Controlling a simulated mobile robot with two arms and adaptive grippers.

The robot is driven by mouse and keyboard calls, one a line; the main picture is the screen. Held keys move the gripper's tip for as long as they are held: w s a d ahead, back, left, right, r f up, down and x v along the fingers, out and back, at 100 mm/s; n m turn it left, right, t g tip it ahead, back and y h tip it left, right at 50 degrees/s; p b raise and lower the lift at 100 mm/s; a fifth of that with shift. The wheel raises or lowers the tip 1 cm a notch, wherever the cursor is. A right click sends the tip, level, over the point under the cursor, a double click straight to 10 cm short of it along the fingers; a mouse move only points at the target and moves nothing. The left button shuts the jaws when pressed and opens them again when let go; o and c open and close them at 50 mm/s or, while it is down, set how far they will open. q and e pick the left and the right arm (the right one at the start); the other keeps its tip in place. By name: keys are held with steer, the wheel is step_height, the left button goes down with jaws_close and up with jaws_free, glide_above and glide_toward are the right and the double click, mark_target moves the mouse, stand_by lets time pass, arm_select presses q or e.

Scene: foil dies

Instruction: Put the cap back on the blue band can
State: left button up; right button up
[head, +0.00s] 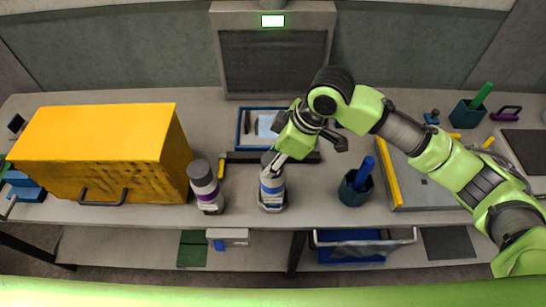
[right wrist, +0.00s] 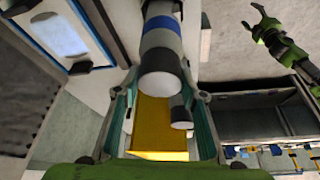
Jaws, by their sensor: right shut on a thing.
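The blue band can (head: 271,190) stands upright near the front edge of the bench, a white and grey can with a blue band. It also shows in the right wrist view (right wrist: 162,24). A dark grey cap (right wrist: 161,78) is at its top end, between the fingers of my right gripper (head: 273,165). That gripper is shut on the cap and comes down over the can's top. I cannot tell whether the cap is fully seated. My left gripper (right wrist: 264,27) shows only in the right wrist view, apart from the can, with its fingers spread.
A purple band can (head: 206,187) stands to the left, close by. A yellow box (head: 95,150) is farther left. A dark green cup with a blue item (head: 356,187) stands to the right. A blue-framed tray (head: 243,119) and a dark bar (head: 240,158) lie behind.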

steer(key=shift+p, duration=0.5)
stand_by(0.4)
steer(key=shift+f+p, duration=0.2)
steer(key=shift+p, duration=0.2)
stand_by(0.9)
steer(key=shift+p, duration=0.45)
stand_by(0.3)
stand_by(0.4)
steer(key=o, duration=1.3)
step_height(320, 180, up, 3)
steer(key=p, duration=0.3)
steer(key=shift+f, duration=0.15)
steer(key=shift+r+p, duration=0.45)
steer(key=shift+r, duration=1.75)
